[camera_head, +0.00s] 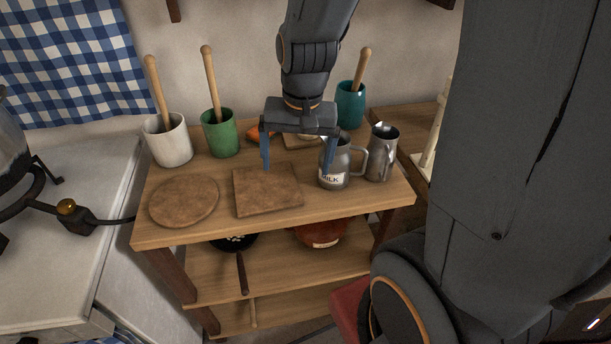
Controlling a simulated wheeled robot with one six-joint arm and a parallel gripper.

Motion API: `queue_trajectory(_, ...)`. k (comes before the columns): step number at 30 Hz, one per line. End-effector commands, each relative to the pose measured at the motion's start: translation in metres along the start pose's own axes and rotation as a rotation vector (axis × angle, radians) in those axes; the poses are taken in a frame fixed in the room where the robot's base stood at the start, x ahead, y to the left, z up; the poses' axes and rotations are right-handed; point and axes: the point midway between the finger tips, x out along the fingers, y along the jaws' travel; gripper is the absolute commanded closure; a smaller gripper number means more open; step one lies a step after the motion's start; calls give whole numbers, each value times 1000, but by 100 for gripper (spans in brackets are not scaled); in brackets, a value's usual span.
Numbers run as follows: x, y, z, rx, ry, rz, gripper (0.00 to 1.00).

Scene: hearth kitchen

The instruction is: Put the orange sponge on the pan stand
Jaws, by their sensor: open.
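An orange item (254,134), which looks like the orange sponge, lies toward the back of the wooden table, mostly hidden behind my gripper's left finger and palm. My gripper (297,168) is open, pointing down with blue fingers apart and nothing between them. It hangs over the table, nearer the camera than the orange item. A square brown flat board (266,192) and a round brown flat board (184,201) lie at the front of the tabletop. A small pale tan flat piece (300,142) shows behind my gripper. I cannot tell which of these is the pan stand.
A white crock (168,145), a green crock (220,138) and a teal crock (350,106) hold wooden-handled tools along the back. A metal jug labelled MILK (336,165) stands close to the gripper's right finger, beside another metal jug (382,156). Pans sit on the shelf below.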

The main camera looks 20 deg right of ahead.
Motion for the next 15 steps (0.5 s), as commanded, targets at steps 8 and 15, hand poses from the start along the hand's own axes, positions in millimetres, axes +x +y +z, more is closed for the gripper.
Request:
queue_trajectory(8,-1,21,46,-419,-14,37,8)
queue_trajectory(15,0,22,48,-441,-16,38,8)
